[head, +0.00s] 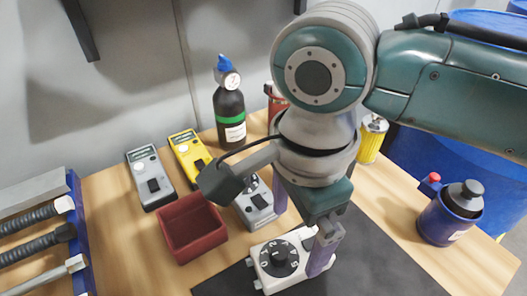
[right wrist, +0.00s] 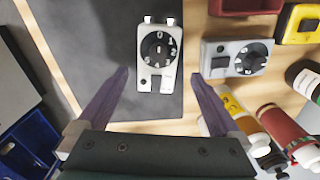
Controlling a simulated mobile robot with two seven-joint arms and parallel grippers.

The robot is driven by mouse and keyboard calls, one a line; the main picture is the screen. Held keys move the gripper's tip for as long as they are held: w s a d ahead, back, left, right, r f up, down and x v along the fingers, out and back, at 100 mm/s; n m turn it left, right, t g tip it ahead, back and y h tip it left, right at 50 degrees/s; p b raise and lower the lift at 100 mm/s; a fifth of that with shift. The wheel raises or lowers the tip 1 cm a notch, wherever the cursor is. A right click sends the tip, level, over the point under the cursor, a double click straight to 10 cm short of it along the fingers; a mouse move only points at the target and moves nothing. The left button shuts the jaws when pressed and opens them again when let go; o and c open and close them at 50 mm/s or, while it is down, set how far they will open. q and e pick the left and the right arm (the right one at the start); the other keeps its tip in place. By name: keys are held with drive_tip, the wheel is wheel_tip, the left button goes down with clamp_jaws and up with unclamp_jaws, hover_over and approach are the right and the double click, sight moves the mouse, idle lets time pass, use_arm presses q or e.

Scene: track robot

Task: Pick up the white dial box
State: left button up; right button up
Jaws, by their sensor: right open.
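The white dial box (head: 275,276) lies on a dark mat near the front of the wooden table in the head view. It has a black round dial with white marks and two small posts at one end. In the right wrist view the white dial box (right wrist: 146,72) lies between the finger lines, dial facing the camera. My right gripper (head: 299,243) is open with purple fingers, over the box; its hand hides part of the box in the head view. In the right wrist view the gripper's fingertips (right wrist: 159,75) stand apart on either side of the box, with gaps. My left gripper is out of view.
A grey dial box (head: 256,208) sits close behind the gripper. A red tray (head: 193,250), a grey meter (head: 150,178) and a yellow meter (head: 186,147) stand left. A black bottle (head: 230,115) is behind. A blue canister (head: 445,222) is right. The dark mat (head: 375,270) is clear to the right.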

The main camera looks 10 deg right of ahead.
sight(293, 253)
drive_tip(key=f, duration=0.2)
drive_tip(key=f+b, duration=0.1)
drive_tip(key=f, duration=0.1)
drive_tip(key=shift+s+f, duration=0.2)
drive_tip(key=shift+f, duration=0.15)
drive_tip(key=shift+c, duration=0.2)
drive_tip(key=c, duration=1.5)
